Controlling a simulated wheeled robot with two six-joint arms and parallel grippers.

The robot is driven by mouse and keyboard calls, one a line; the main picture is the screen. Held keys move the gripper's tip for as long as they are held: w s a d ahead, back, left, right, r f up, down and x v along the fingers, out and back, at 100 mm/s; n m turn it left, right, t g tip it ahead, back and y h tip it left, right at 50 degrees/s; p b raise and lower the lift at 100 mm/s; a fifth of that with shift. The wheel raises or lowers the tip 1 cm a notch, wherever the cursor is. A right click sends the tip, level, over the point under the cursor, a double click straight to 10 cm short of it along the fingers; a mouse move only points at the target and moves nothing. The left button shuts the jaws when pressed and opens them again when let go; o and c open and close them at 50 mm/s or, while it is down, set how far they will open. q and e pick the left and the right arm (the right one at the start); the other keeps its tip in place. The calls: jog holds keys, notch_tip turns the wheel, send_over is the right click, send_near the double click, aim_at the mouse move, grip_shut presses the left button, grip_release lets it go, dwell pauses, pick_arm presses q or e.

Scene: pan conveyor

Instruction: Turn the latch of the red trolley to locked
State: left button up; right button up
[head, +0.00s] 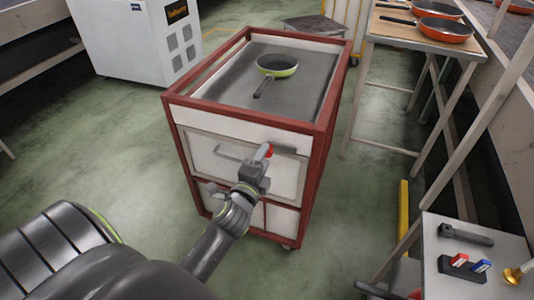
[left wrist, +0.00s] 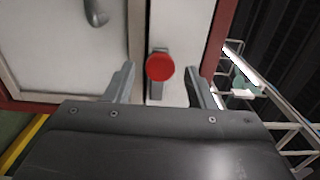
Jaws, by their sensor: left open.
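The red trolley (head: 318,150) has a red frame, pale front panels and a grey top. Its latch (head: 269,150), with a round red knob, is on the upper right of the front. In the left wrist view the red knob (left wrist: 160,67) faces the camera, with a grey strip behind and below it. My left gripper (head: 258,165) is open at the latch and partly hides it in the head view. In the left wrist view its two fingers (left wrist: 161,76) stand either side of the knob, with gaps on both sides. My right gripper is not in view.
A small pan (head: 277,66) with a green rim sits on the trolley's top. A bar handle (head: 228,153) is left of the latch. A table (head: 410,37) with orange pans stands at the right. A small grey table (head: 440,222) is at lower right. Green floor is clear at left.

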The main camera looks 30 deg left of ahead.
aim_at(267, 157)
pick_arm(q)
jog(key=x, duration=0.3)
jog(key=shift+w, duration=0.15)
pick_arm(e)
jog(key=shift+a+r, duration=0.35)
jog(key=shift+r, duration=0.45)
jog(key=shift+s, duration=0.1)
